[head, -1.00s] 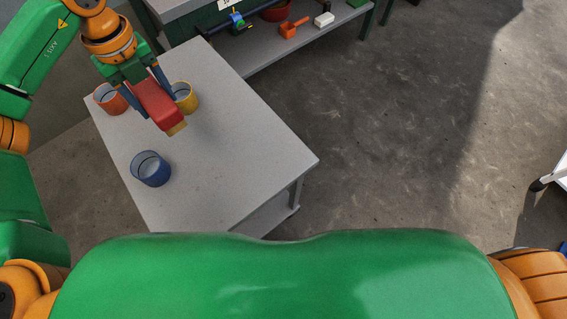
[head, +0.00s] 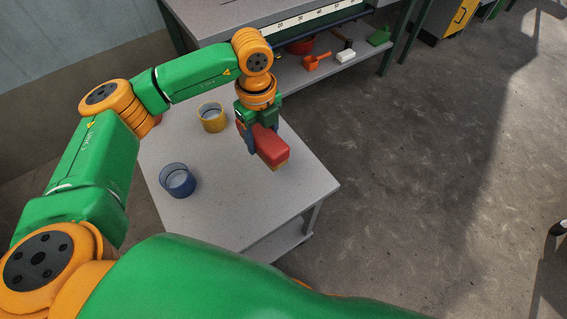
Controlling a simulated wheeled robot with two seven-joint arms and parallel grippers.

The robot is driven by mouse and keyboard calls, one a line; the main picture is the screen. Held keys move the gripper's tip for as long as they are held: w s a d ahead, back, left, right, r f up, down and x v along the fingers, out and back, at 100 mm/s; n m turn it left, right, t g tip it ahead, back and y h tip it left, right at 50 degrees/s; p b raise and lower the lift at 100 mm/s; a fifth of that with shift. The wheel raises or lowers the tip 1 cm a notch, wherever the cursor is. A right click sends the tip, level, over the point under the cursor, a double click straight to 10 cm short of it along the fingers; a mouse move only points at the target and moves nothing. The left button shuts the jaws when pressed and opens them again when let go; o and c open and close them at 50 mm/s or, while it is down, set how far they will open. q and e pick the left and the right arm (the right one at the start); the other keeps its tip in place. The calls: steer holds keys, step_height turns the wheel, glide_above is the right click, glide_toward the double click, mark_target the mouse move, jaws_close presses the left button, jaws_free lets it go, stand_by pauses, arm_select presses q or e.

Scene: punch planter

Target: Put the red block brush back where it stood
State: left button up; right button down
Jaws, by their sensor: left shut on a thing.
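The red block brush (head: 269,147) has a red body and a tan bristle end that points down and toward the right. My left gripper (head: 256,143) is shut on it and holds it over the right part of the grey table (head: 240,215). I cannot tell how far the brush is above the table top. My right gripper does not show.
A yellow cup (head: 212,118) and a blue cup (head: 177,181) stand on the table, left of the brush. Behind is a workbench with a lower shelf (head: 325,72) holding an orange scoop (head: 316,61), a white block (head: 345,56) and a red bowl (head: 300,46). The table's front right is clear.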

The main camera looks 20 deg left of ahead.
arm_select(q)
steer(key=d+f, duration=0.1)
steer(key=f, duration=0.1)
steer(key=d+f, duration=0.2)
steer(key=f, duration=0.1)
steer(key=d+f, duration=0.2)
steer(key=shift+s+f, duration=0.25)
steer(key=shift+s, duration=0.15)
steer(key=shift+f+p, duration=0.4)
steer(key=shift+p, duration=0.1)
steer(key=shift+f+b, duration=0.35)
steer(key=o, duration=1.3)
